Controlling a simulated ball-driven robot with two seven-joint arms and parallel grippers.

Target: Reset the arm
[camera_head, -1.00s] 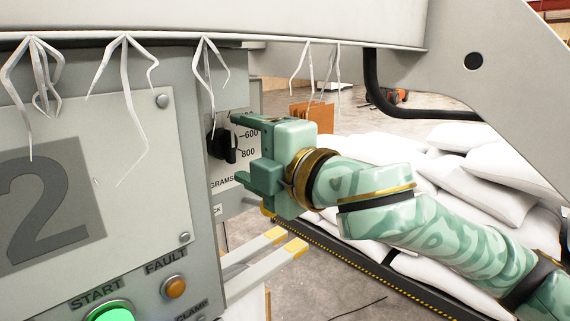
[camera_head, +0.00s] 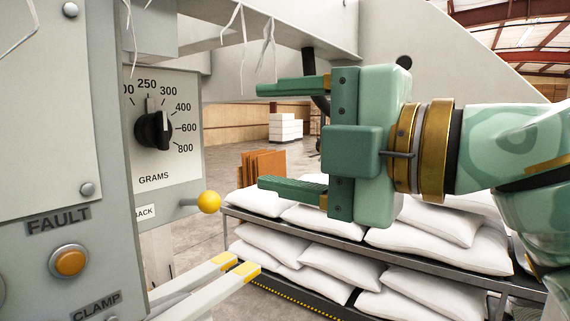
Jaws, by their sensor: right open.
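My right gripper (camera_head: 262,137) is green with a gold ring at the wrist, and its arm comes in from the right. Its two fingers are spread wide, one above the other, with nothing between them. They point left toward the machine panel and are apart from it. The black dial knob (camera_head: 153,130) on the grams scale is to the left of the gripper. My left gripper is out of the picture.
A lever with a yellow ball (camera_head: 209,202) sticks out below the dial. Yellow-tipped bars (camera_head: 232,268) reach out lower down. A round orange fault button (camera_head: 70,262) sits on the panel. White pillows (camera_head: 425,222) lie on a rack (camera_head: 300,232) behind the gripper.

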